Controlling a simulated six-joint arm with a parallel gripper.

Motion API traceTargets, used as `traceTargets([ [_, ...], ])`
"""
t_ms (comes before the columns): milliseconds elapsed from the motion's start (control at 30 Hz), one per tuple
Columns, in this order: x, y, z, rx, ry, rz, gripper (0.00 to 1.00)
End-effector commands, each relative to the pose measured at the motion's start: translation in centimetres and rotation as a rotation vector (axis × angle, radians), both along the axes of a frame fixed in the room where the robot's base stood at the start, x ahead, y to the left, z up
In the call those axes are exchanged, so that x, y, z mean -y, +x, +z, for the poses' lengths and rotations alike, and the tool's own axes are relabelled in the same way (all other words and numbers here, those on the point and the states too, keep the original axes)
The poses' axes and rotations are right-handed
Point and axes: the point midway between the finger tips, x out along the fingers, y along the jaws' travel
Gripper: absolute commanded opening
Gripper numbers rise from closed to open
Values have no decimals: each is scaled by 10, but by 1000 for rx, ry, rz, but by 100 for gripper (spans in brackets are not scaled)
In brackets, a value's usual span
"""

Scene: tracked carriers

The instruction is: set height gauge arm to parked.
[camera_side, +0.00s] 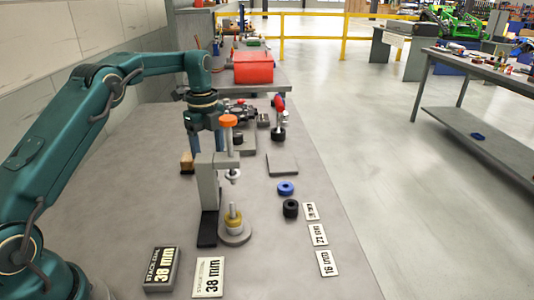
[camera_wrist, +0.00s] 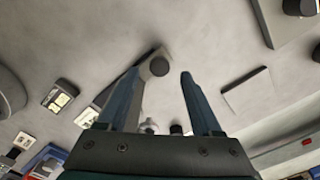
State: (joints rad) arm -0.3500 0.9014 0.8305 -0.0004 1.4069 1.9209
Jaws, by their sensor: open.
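The height gauge (camera_side: 208,186) stands upright near the middle of the bench in the side view. It has a grey column on a dark foot, a grey arm (camera_side: 228,159) reaching right, and a spindle with an orange knob (camera_side: 228,121) on top. Below the arm, a round grey base (camera_side: 235,236) carries a yellow ring (camera_side: 233,219) on a pin. My gripper (camera_side: 206,148) points down behind the column, partly hidden by it. In the wrist view my gripper (camera_wrist: 161,75) is open, its two fingers apart. A grey part with a dark round top (camera_wrist: 158,67) shows between the fingertips; I cannot tell what it is.
A dark 38 mm block (camera_side: 162,269) and a 38 mm card (camera_side: 208,278) lie in front. A blue ring (camera_side: 286,188), a black ring (camera_side: 290,208) and small cards (camera_side: 318,234) lie right of the gauge. A red-handled clamp (camera_side: 280,115) stands behind. The left bench surface is clear.

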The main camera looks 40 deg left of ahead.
Motion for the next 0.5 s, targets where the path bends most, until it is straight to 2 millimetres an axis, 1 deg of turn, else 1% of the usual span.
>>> traceTargets([
  [100, 0, 1, 11, 2, 1, 0, 66],
  [200, 0, 0, 18, 1, 0, 0, 66],
  [500, 0, 0, 21, -1, -1, 0, 66],
])
